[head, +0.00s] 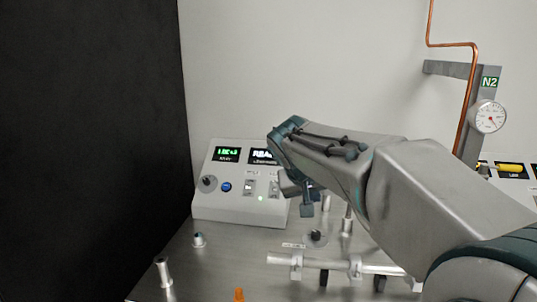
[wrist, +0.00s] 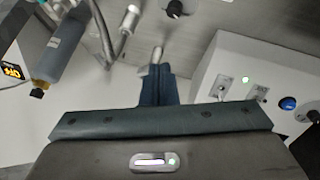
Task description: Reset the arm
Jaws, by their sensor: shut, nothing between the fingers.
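My gripper (head: 307,207) hangs at the end of my arm, in front of the right side of the white control box (head: 237,207) in the head view. In the wrist view the gripper's dark fingers (wrist: 157,82) are together with nothing between them. They point over the metal bench. The control box also shows at the right of the wrist view (wrist: 230,62), with toggle switches, a lit green lamp and a blue button. My arm hides the right part of its second display in the head view.
A metal pipe assembly (head: 318,262) with valves lies on the steel bench (head: 215,270). Small posts and an orange piece (head: 239,294) stand near the front. A gauge (head: 489,117) and copper tube (head: 469,90) are at right. A dark wall (head: 90,150) fills the left.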

